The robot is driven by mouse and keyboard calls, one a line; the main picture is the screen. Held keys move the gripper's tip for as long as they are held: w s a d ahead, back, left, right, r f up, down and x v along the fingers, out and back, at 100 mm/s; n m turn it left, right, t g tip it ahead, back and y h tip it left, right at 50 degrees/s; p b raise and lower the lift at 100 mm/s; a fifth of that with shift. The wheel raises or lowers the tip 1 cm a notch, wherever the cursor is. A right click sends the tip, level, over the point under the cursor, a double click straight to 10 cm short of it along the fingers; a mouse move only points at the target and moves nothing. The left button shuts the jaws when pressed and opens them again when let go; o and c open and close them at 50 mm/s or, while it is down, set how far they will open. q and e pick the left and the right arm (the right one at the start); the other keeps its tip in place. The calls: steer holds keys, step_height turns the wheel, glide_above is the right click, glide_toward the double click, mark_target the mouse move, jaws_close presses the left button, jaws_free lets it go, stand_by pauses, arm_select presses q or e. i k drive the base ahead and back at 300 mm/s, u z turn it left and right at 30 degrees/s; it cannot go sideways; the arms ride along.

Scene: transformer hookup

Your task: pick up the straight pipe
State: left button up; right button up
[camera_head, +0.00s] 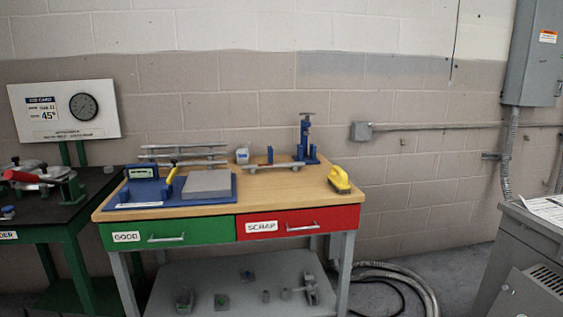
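Several long, straight grey pipes (183,154) lie one above another across the back left of the wooden workbench (340,205). Another straight grey length (284,165) lies level near the back middle, in front of a blue upright tool. I cannot tell from here which of these is the straight pipe of the task. Neither of my grippers shows in this view.
A blue tray (223,193) with a grey block (207,183) sits front left on the bench. A blue press (306,140) stands at the back, a yellow brush (339,179) at the right. Green and red (297,223) drawers face front. A grey cabinet stands right.

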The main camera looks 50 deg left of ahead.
mark_target(263, 165)
steer(key=u, duration=0.55)
steer(key=i, duration=1.45)
steer(key=u, duration=1.05)
